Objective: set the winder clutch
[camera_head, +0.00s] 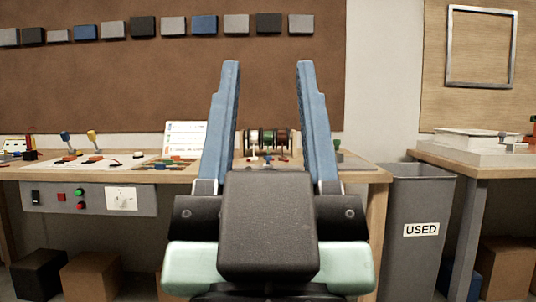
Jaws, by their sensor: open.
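My gripper (268,68) is in the middle of the view, close to the camera. Its two long blue fingers point up and stand wide apart with nothing between them. A rack of spools (268,140) with dark, green and red parts shows between the fingers, farther back on the workbench (368,174). I cannot pick out a winder clutch for certain. A small grey mechanism (512,142) sits on the right-hand bench (450,158), too small to make out. The fingers hide parts of the workbench top.
A grey bin (412,270) marked USED stands between the benches. A control panel (95,199) with buttons is on the workbench front. Boxes (90,275) lie beneath. Blue and yellow-handled tools (93,140) and a white card (185,138) are on top.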

